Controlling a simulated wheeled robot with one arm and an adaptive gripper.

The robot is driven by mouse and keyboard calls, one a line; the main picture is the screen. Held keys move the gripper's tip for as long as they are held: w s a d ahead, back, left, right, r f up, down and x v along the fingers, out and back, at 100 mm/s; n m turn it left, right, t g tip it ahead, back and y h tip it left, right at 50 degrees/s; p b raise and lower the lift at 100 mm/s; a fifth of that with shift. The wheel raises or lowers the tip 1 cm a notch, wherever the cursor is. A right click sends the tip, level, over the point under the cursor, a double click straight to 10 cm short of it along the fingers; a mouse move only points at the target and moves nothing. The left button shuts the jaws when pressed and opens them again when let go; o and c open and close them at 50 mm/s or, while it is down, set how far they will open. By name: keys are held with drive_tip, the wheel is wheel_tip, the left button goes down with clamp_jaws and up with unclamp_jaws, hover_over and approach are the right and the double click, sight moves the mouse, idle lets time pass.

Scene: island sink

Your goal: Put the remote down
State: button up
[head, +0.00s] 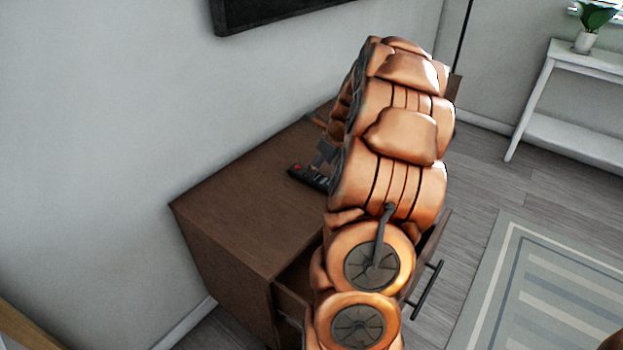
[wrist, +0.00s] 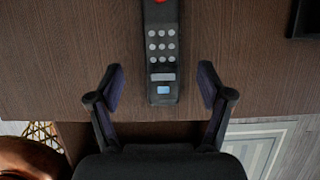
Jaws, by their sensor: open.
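A dark remote (wrist: 161,55) with a red button, rows of grey buttons and a small light blue patch lies on the brown wooden cabinet top (wrist: 60,60). In the head view the remote (head: 309,177) shows near the middle of the cabinet (head: 235,205), partly hidden by my arm. In the wrist view my gripper (wrist: 162,90) is open, with one finger on each side of the remote's near end and a gap to both. In the head view my gripper is mostly hidden behind my arm.
A drawer with a dark handle (head: 425,290) stands open at the cabinet's front. A wall screen (head: 270,12) hangs above. A white shelf (head: 570,140) with a plant (head: 592,22) and a striped rug (head: 550,290) are at right. The cabinet top's left part is clear.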

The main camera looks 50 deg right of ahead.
sight(321, 182)
drive_tip(key=x, duration=0.2)
drive_tip(key=b+x, duration=0.1)
drive_tip(key=x, duration=0.2)
drive_tip(key=shift+w+d, duration=0.1)
drive_tip(key=shift+w, duration=0.2)
drive_tip(key=shift+r, duration=0.1)
drive_tip(key=c, duration=1.4)
drive_tip(key=shift+r, duration=0.15)
